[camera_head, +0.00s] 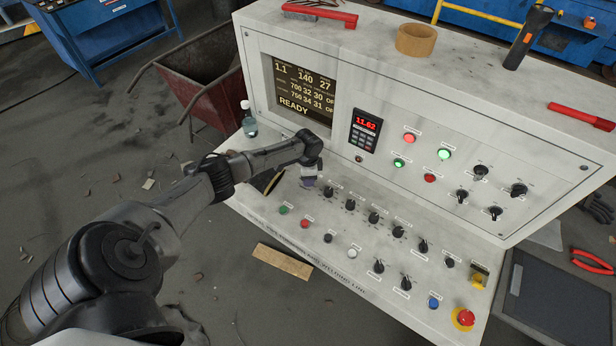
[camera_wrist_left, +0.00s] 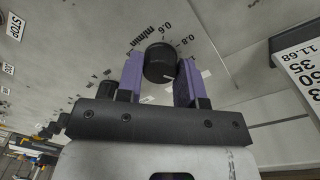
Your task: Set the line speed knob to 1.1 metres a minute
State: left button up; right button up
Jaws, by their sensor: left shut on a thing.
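The line speed knob (camera_wrist_left: 160,62) is black and round, with a white mark toward its lower right in the left wrist view. Scale figures 0.6 and 0.8 and "m/min" are printed beside it. My left gripper (camera_head: 310,181) reaches down to the near left end of the console's knob row. Its two purple fingers (camera_wrist_left: 161,80) stand on either side of the knob, shut on it. In the head view the gripper hides the knob. The display (camera_head: 303,92) reads 1.1 at its top left and READY at the bottom. My right gripper is not in view.
A row of black knobs (camera_head: 373,218) runs right from the gripper on the sloped panel, with coloured buttons nearer me. A small bottle (camera_head: 249,120) stands left of the gripper. A red emergency button (camera_head: 465,317) is at the right end.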

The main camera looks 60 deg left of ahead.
pick_arm(q)
jog(key=shift+m, duration=0.4)
dwell(0.3)
jog(key=o, duration=0.9)
jog(key=r, duration=0.9)
jog(key=r+p, duration=0.1)
jog(key=r, duration=0.3)
jog(key=shift+w+a+r, duration=0.25)
jog(key=shift+r, duration=0.15)
